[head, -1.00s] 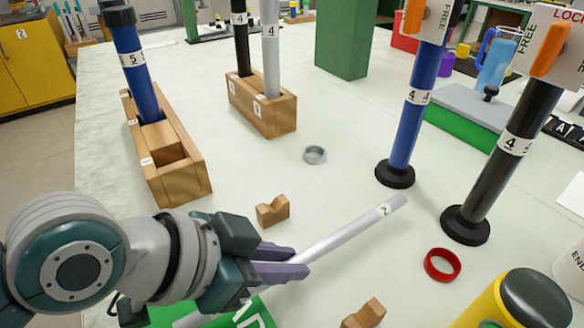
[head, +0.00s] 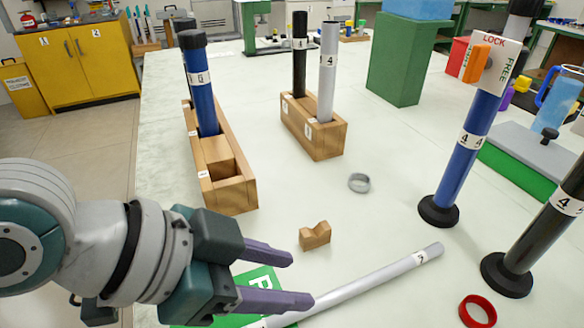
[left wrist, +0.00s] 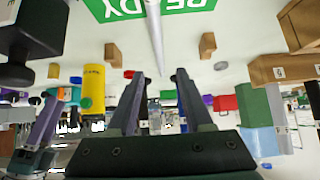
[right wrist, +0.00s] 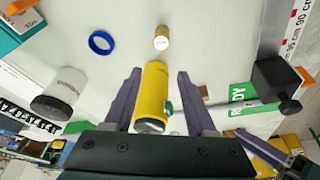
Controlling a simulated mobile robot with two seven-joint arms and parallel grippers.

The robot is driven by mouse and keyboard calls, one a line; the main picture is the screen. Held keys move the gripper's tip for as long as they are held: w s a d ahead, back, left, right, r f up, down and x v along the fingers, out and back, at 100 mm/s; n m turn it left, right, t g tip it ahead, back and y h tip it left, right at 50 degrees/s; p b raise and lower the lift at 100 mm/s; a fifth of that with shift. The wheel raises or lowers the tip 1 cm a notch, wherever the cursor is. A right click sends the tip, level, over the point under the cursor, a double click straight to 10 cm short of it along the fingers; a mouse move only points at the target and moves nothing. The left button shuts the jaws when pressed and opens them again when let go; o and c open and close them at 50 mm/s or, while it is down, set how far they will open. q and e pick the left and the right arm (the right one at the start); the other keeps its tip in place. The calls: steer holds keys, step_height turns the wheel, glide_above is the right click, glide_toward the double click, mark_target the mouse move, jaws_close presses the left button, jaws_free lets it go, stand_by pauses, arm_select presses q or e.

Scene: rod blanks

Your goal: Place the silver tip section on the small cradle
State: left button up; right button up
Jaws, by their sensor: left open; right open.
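The silver tip section (head: 385,277) is a slim, pale rod with a numbered label. It lies slanted on the table, its near end over the green READY mat (head: 262,282). A small wooden cradle with a notched top (head: 314,236) stands behind it, empty and apart from it. My left gripper (head: 298,279) is open and empty, its lower finger close to the rod. In the left wrist view the rod (left wrist: 154,35) runs away between two small wooden blocks, (left wrist: 207,45) and (left wrist: 112,53). My right gripper (right wrist: 158,75) is open, with a yellow cylinder (right wrist: 153,92) visible between its fingers.
Two wooden racks, (head: 232,200) and (head: 325,145), hold upright rods at the back. A blue rod (head: 468,150) and a black rod (head: 535,230) stand on round bases at right.

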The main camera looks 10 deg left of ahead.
arm_select(q)
steer(key=s+a+r+n+g+y, duration=0.1)
steer(key=s+a+n+y, duration=0.6)
steer(key=s+a, duration=0.5)
steer(key=shift+s+r+n+g+p, duration=0.35)
steer(key=shift+s+n, duration=0.25)
steer(key=shift+n, duration=0.4)
